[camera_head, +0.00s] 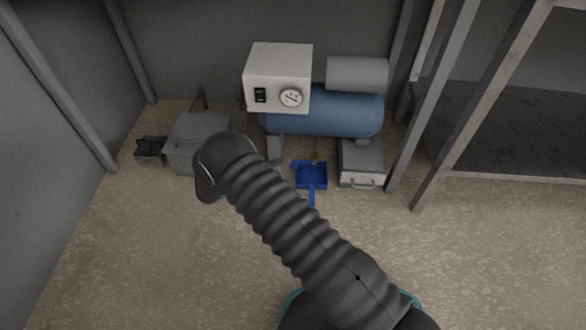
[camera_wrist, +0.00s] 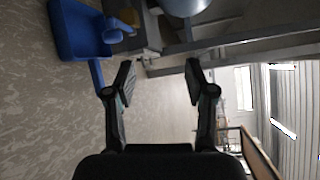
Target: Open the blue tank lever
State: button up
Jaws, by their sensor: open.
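The blue tank (camera_head: 335,113) lies horizontally under a white control box in the head view. A small brass-coloured piece (camera_head: 316,156) hangs below it; no lever can be made out clearly there. In the wrist view, a yellow-brass piece (camera_wrist: 129,17) sits beside a small blue part (camera_wrist: 116,30), possibly the lever, at the upper left. My gripper (camera_wrist: 158,82) is open, with nothing between its fingers. The small blue part is above and left of the fingers in that view, apart from them. In the head view my arm hides the gripper.
A blue dustpan (camera_head: 310,174) lies on the floor below the tank and also shows in the wrist view (camera_wrist: 75,30). The white box (camera_head: 280,75) has a gauge and switch. Grey boxes (camera_head: 361,160) (camera_head: 185,140) stand on both sides. Metal posts (camera_head: 440,100) rise at right. Front floor is clear.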

aim_at(292, 167)
jog(key=s+a+f+n+t, duration=0.25)
jog(key=f+n, duration=0.25)
jog(key=f, duration=0.3)
jog(key=shift+t+y, duration=0.35)
jog(key=shift+y, duration=0.05)
jog(key=x, duration=1.3)
jog(key=shift+w+a, duration=0.15)
jog(key=shift+w, duration=0.3)
grip_shut()
